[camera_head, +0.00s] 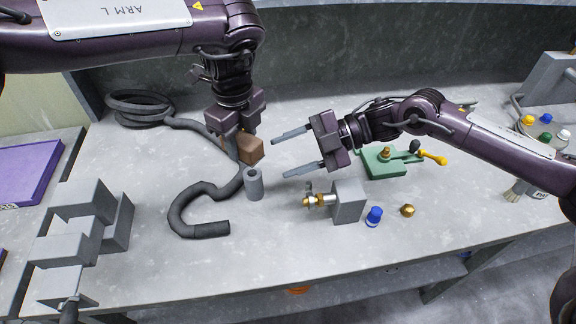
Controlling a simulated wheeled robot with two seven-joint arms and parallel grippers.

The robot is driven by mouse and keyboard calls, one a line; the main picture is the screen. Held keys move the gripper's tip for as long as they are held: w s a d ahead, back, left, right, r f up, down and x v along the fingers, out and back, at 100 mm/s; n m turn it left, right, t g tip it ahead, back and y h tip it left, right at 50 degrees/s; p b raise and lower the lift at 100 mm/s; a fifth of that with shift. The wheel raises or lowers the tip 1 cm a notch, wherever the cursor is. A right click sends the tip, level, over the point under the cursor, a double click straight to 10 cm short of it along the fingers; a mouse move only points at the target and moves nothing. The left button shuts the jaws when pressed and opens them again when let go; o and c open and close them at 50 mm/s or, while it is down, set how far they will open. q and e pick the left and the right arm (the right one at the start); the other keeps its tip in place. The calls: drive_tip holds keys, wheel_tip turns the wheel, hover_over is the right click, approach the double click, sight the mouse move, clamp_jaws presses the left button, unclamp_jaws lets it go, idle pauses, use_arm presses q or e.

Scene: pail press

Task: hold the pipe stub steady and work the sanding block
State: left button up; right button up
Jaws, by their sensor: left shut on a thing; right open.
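The pipe stub (254,185) is a short grey hollow cylinder standing upright on the bench, left of centre. The sanding block (251,149) is a brown block just behind and above the stub. My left gripper (237,133) points down and is shut on the sanding block; its fingertips are largely hidden. I cannot tell whether the block touches the stub or the bench. My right gripper (280,156) is open and empty, its two fingers pointing left towards the stub, to the right of it and apart from it.
A dark hose (186,212) curls on the bench close left of the stub. A grey block with a brass valve (347,203), a blue cap (374,216) and a brass fitting (407,210) stand right. A green fixture (384,165) lies behind. A grey vise (75,236) stands left.

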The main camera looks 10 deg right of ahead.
drive_tip(key=w+d+f+m+h, duration=0.1)
drive_tip(key=w+f+m, duration=0.3)
drive_tip(key=f+m, duration=0.15)
drive_tip(key=m+h, duration=0.2)
drive_tip(key=m, duration=0.2)
approach(261, 183)
drive_tip(key=shift+w+a+f, duration=0.35)
drive_tip(key=shift+a+f, duration=0.1)
drive_tip(key=shift+f, duration=0.15)
drive_tip(key=shift+w+a+f, duration=0.35)
drive_tip(key=shift+a+f, duration=0.15)
drive_tip(key=shift+f, duration=0.1)
drive_tip(key=shift+s+a+f, duration=0.1)
drive_tip(key=shift+a+f, duration=0.3)
drive_tip(key=shift+a, duration=0.05)
drive_tip(key=x, duration=0.6)
drive_tip(key=shift+a+f, duration=0.25)
drive_tip(key=shift+a, duration=0.05)
drive_tip(key=c, duration=1.1)
drive_tip(key=shift+c, duration=0.2)
drive_tip(key=shift+f, duration=0.1)
drive_tip(key=o, duration=1.3)
